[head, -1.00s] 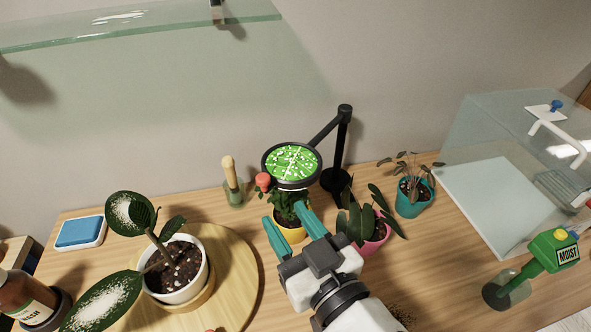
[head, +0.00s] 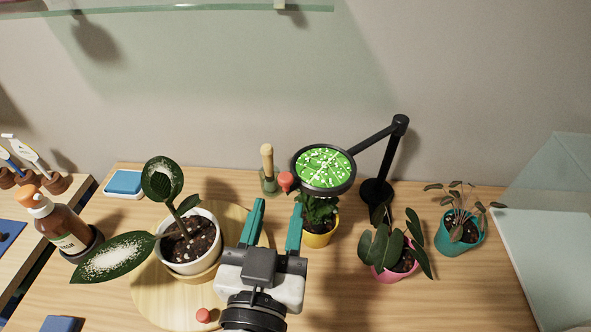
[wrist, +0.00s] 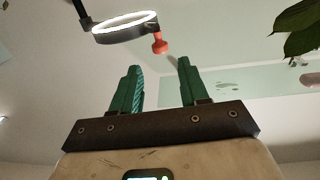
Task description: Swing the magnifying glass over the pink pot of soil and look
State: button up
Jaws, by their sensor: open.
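The magnifying glass (head: 325,168) is a black-rimmed round lens on a jointed black arm and stand. In the head view it hangs over the yellow pot (head: 319,238), and its lens shows magnified green leaf with white specks. A red knob (head: 286,181) sticks out from the rim's left side. The pink pot (head: 393,272), with dark soil and a leafy plant, stands to the right. My gripper (head: 277,214) is open and empty, its teal fingers just below and left of the knob. In the wrist view, the lit ring (wrist: 124,27) and the knob (wrist: 160,44) show beyond the fingertips.
A teal pot (head: 460,234) stands right of the pink one, near a clear glass case (head: 556,215). A white pot (head: 190,243) with a white-dusted plant stands on a round wooden board (head: 150,298). An amber bottle (head: 62,222) is far left.

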aim_at(285, 176)
jog(key=w, duration=0.2)
jog(key=w+p, duration=0.1)
jog(key=w, duration=0.2)
jog(key=w+p, duration=0.1)
jog(key=w, duration=0.2)
jog(key=shift+d, duration=0.3)
jog(key=shift+c, duration=0.3)
grip_shut()
jog(key=shift+s, duration=0.1)
